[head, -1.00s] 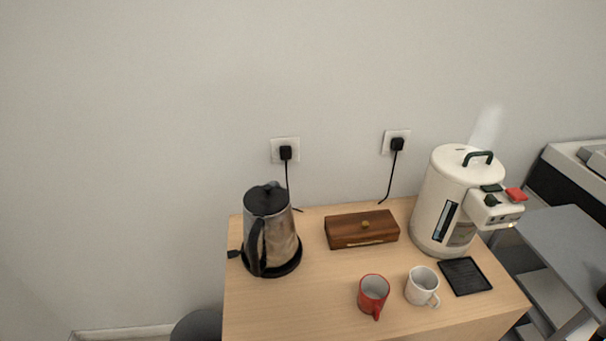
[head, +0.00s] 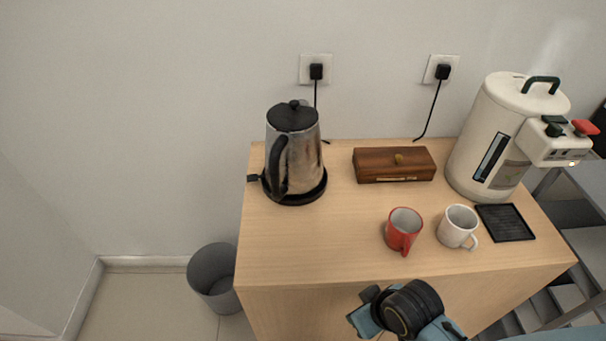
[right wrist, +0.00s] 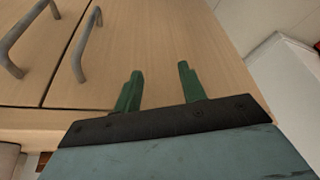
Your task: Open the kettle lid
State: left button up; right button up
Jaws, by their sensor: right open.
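The kettle (head: 302,160) is a steel jug with a black handle. It stands upright on a round black base (head: 296,198) at the left end of the wooden counter. Its black lid (head: 293,116), with a small knob, looks closed. My right gripper (right wrist: 158,72) shows in the right wrist view with two green fingers apart and nothing between them. It faces the wooden cabinet front, away from the kettle. In the head view, part of my arm (head: 405,307) shows low, in front of the counter. My left gripper is not in view.
The counter (head: 330,235) also holds a wooden box (head: 394,165), a red mug (head: 403,230), a white mug (head: 457,226), a black mat (head: 505,222) and a white water dispenser (head: 488,130). A grey bin (head: 213,275) stands left. Cabinet handles (right wrist: 78,48) show in the right wrist view.

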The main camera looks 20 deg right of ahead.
jog(key=w+r+n+t+y, duration=0.1)
jog(key=w+r, duration=0.2)
jog(key=w+a+r+n+t+y+b, duration=0.1)
jog(key=w+r, duration=0.1)
jog(key=r, duration=0.1)
jog(key=w+a+r+t+y, duration=0.1)
jog(key=w+r+t, duration=0.1)
jog(key=w+r, duration=0.1)
jog(key=shift+w+r+n, duration=0.35)
jog(key=shift+r+n, duration=0.05)
jog(key=shift+r, duration=0.05)
jog(key=w+r+n+t+y, duration=0.1)
jog(key=w+r+t+y, duration=0.15)
jog(key=w+r, duration=0.3)
jog(key=t+y, duration=0.2)
jog(key=t, duration=0.3)
send_near(297, 104)
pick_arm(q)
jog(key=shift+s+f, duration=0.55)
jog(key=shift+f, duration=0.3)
pick_arm(e)
jog(key=shift+m, duration=0.3)
jog(key=x, duration=0.8)
jog(key=shift+w+a, duration=0.1)
jog(key=shift+w, duration=0.25)
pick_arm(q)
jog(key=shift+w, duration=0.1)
pick_arm(e)
grip_shut()
